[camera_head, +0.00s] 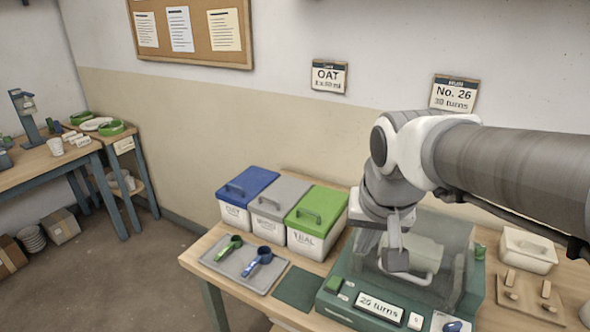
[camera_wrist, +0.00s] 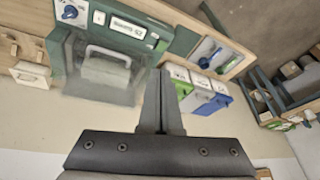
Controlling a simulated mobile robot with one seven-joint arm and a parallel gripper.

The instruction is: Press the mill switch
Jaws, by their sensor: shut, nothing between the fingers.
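The mill (camera_head: 345,301) is a green-based machine with a clear cover over a pale block and a handle, on the right part of the bench. Its front panel has a "25 turns" display (camera_head: 380,307), a small white switch (camera_head: 415,321) to the right of it, and a green block (camera_head: 334,284) at the left. In the wrist view the mill (camera_wrist: 70,50) appears inverted at upper left, with the white switch (camera_wrist: 99,18) near the top. My gripper (camera_head: 396,262) is shut and empty, over the mill and apart from the switch. It also shows in the wrist view (camera_wrist: 158,75).
Blue, grey and green lidded buckets (camera_head: 316,222) stand left of the mill. A grey tray (camera_head: 228,268) with two scoops lies before them.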

